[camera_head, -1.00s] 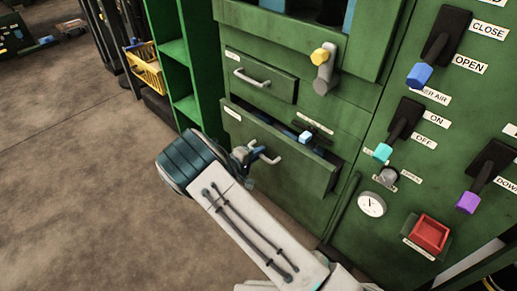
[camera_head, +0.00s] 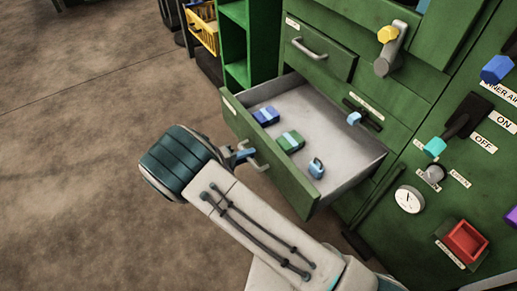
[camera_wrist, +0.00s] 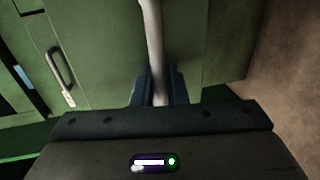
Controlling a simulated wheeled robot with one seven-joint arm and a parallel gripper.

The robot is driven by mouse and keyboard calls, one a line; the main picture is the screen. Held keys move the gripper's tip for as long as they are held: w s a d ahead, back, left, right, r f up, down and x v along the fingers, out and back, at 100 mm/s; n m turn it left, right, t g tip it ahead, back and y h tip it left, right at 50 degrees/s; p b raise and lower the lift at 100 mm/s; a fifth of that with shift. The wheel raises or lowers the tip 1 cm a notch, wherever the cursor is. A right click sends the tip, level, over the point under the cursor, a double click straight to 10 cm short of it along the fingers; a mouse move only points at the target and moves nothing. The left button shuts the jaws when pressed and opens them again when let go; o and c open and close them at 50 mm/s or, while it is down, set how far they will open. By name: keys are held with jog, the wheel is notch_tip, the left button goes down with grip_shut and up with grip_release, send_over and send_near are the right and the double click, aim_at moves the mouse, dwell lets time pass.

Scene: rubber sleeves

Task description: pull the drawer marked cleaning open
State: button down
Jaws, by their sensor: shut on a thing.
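The lower green drawer (camera_head: 272,165) stands pulled well out of the cabinet in the head view, its grey inside showing. Its label (camera_head: 229,101) is too small to read. My gripper (camera_head: 246,156) is shut on the pale bar handle (camera_head: 257,164) on the drawer front. In the wrist view the handle (camera_wrist: 154,40) runs down between the blue fingers of my gripper (camera_wrist: 158,86). Inside the drawer lie a blue block (camera_head: 266,116), a green and blue block (camera_head: 290,141) and a small blue item (camera_head: 316,168).
A shut upper drawer (camera_head: 318,48) with its own handle sits above. A yellow-tipped lever (camera_head: 387,35) and a panel with a red button (camera_head: 466,241) are to the right. Green shelves (camera_head: 235,45) and a yellow basket (camera_head: 204,28) stand behind. The floor at left is clear.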

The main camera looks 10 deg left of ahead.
jog(key=shift+s+a, duration=0.4)
jog(key=c, duration=1.6)
grip_release()
jog(key=shift+o, duration=0.2)
jog(key=p+v, duration=0.3)
jog(key=v, duration=1)
jog(key=shift+s+a, duration=0.2)
jog(key=shift+s, duration=0.15)
jog(key=shift+r, duration=0.1)
